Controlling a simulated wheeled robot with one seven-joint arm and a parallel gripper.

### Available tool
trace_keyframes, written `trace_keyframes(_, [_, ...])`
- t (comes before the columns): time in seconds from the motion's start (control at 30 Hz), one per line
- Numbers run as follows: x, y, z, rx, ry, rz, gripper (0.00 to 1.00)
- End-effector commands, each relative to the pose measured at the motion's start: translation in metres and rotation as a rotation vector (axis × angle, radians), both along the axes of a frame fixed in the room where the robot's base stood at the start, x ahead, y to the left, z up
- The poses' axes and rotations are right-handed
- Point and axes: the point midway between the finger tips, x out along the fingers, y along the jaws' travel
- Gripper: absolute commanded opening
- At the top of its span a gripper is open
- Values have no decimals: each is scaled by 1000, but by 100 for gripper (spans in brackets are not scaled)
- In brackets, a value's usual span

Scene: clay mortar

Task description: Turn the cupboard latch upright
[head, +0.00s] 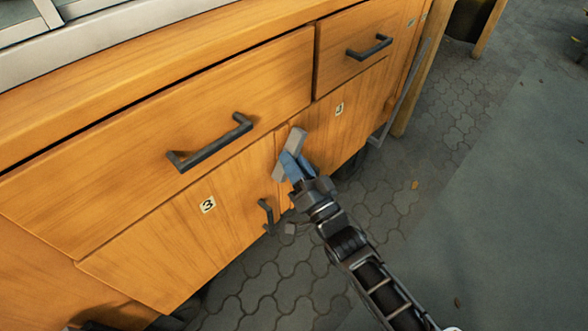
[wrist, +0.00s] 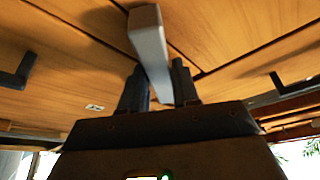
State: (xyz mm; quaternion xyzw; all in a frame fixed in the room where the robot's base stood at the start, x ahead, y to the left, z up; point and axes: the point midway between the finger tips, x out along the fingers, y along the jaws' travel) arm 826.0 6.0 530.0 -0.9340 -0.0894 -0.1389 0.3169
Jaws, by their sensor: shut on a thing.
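The cupboard latch (head: 296,141) is a plain grey bar on the cupboard front (head: 232,200), near the seam between the two lower doors. In the head view it leans, its top end to the right, and does not line up with the seam. My gripper (head: 291,168) has its blue-grey fingers at the lower part of the bar. In the wrist view the latch (wrist: 147,32) runs down between the two dark fingers of my gripper (wrist: 158,78), which are shut on it. The latch's pivot is hidden behind the fingers.
A wide drawer with a dark handle (head: 209,143) is above left, and a smaller drawer handle (head: 369,47) is above right. A dark door handle (head: 267,216) sits just left of my gripper. Paved floor (head: 465,110) lies open to the right.

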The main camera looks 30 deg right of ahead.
Motion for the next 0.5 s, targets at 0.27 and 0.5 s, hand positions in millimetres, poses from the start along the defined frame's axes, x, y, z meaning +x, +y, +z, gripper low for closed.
trace_keyframes(0.27, [0,-2,-4,-246,-76,0,0])
trace_keyframes(0.5, [0,-2,-3,-419,-133,0,0])
